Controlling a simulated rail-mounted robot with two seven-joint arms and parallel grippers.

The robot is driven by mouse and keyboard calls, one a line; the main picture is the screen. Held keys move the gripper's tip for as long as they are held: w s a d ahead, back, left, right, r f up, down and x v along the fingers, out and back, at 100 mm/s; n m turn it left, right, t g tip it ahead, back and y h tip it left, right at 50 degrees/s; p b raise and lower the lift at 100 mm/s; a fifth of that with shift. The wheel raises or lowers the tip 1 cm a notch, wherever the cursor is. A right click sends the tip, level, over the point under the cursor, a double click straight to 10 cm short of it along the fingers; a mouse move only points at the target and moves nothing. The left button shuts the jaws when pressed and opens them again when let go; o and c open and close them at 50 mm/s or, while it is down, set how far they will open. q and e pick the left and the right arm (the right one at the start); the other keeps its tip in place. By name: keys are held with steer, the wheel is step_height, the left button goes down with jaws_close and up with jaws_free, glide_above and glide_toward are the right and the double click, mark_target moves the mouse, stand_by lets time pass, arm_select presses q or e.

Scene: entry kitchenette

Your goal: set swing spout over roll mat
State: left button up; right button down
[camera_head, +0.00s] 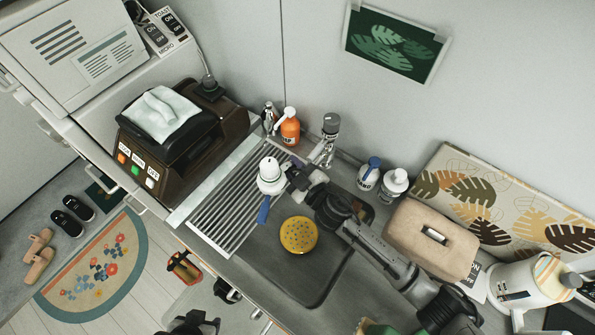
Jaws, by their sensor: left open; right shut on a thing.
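The roll mat (214,222), a rack of parallel grey bars, lies across the left part of the sink (262,268). The silver tap (324,151) stands behind the sink. A white, rounded head (268,176) with a blue tab (263,212) is over the mat's right part; it looks like the spout's end. My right gripper (298,181) is shut beside this head, apparently on the spout; its fingers hide the join between head and tap. My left gripper (229,291) is low in front of the counter, away from the tap, open, with its fingers hard to see.
A yellow round sponge (299,235) lies in the sink. An orange pump bottle (290,128) and two white bottles (395,184) stand behind it. A brown machine (183,140) is left of the mat. A beige box (431,238) and white kettle (527,281) are at right.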

arm_select(q)
steer(key=shift+w+f, duration=0.15)
steer(key=shift+f, duration=0.15)
arm_select(e)
steer(key=shift+w+a+m+t+h, duration=0.3)
steer(key=shift+w+a+m+h, duration=0.2)
steer(key=shift+h, duration=0.1)
arm_select(q)
steer(key=shift+a, duration=0.15)
arm_select(e)
steer(key=c, duration=0.9)
jaws_free()
steer(key=shift+s, duration=0.1)
steer(key=shift+d, duration=0.1)
arm_select(q)
steer(key=shift+f+b, duration=0.95)
steer(key=shift+b, duration=0.15)
arm_select(e)
steer(key=v, duration=1.3)
steer(key=shift+s+d, duration=0.15)
steer(key=shift+s, duration=0.15)
